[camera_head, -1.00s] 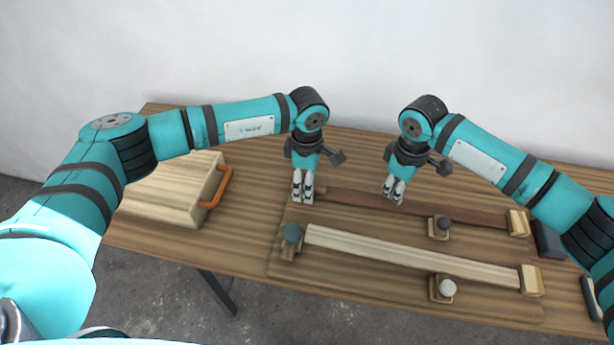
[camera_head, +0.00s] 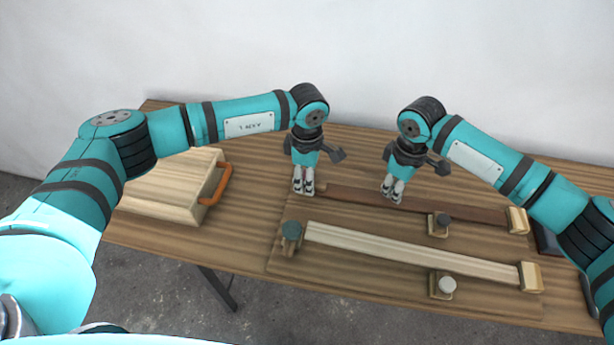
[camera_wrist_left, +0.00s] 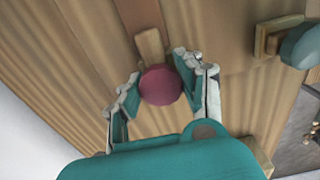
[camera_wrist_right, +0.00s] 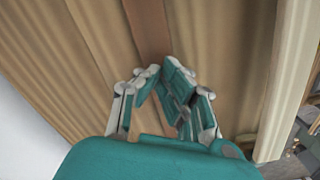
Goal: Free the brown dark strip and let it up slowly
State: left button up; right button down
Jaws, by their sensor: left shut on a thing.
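The dark brown strip (camera_head: 440,208) lies along the back of the board, its right end at a pale wooden block (camera_head: 517,220). In the left wrist view a maroon round knob (camera_wrist_left: 160,85) on a small wooden piece (camera_wrist_left: 150,45) sits at the strip's end. My left gripper (camera_head: 303,190) is shut on this knob, one finger on each side; it also shows in the left wrist view (camera_wrist_left: 158,75). My right gripper (camera_head: 392,198) is above the strip partway along, fingertips nearly together; the strip shows beyond them in the right wrist view (camera_wrist_right: 148,30). Contact there is unclear.
A pale strip (camera_head: 400,250) runs in front, with a grey-green knob (camera_head: 291,231) at its left end and a block (camera_head: 530,277) at its right. Knobbed stops (camera_head: 442,223) and (camera_head: 443,286) stand beside the strips. A wooden box (camera_head: 170,195) with orange handle is left.

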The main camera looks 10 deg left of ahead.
jog(key=shift+f, duration=0.25)
jog(key=shift+f, duration=0.2)
